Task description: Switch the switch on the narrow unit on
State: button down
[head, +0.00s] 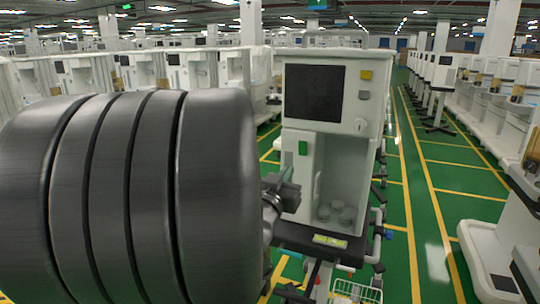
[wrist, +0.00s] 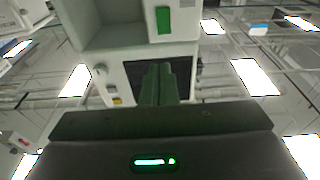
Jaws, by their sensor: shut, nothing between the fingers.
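A white cart unit (head: 345,165) stands upright in the middle of the head view, with a dark screen (head: 315,92) at the top. A green rectangle (head: 303,148) sits below the screen, and a round white knob (head: 360,124) is at its lower right. I cannot tell which part is the switch. In the wrist view the unit appears upside down, with the green rectangle (wrist: 163,20) at the top and the knob (wrist: 100,69) to the left. My gripper (wrist: 160,72) is shut and empty, its fingers overlapping the screen. In the head view my gripper (head: 288,192) is left of the open bay.
My large dark arm links hide the left of the head view. A yellow square (head: 366,75) is right of the screen. A dark shelf (head: 310,240) and wire basket (head: 355,292) are low on the unit. Green floor (head: 425,200) is clear to the right; more carts stand beyond.

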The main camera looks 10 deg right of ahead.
aim_at(306, 142)
jog(key=p+x, duration=0.1)
jog(key=x, duration=1.2)
jog(key=shift+w+d, duration=0.2)
jog(key=shift+w, duration=0.1)
jog(key=shift+p, duration=0.35)
jog(key=p, duration=0.1)
jog(key=r+p, duration=0.1)
jog(key=p, duration=0.1)
jog(key=shift+w+d+g+y, duration=0.2)
jog(key=shift+w+g+y, duration=0.05)
jog(key=shift+g+y, duration=0.05)
jog(key=shift+f+b, duration=0.35)
jog(key=shift+b, duration=0.1)
jog(key=shift+s, duration=0.1)
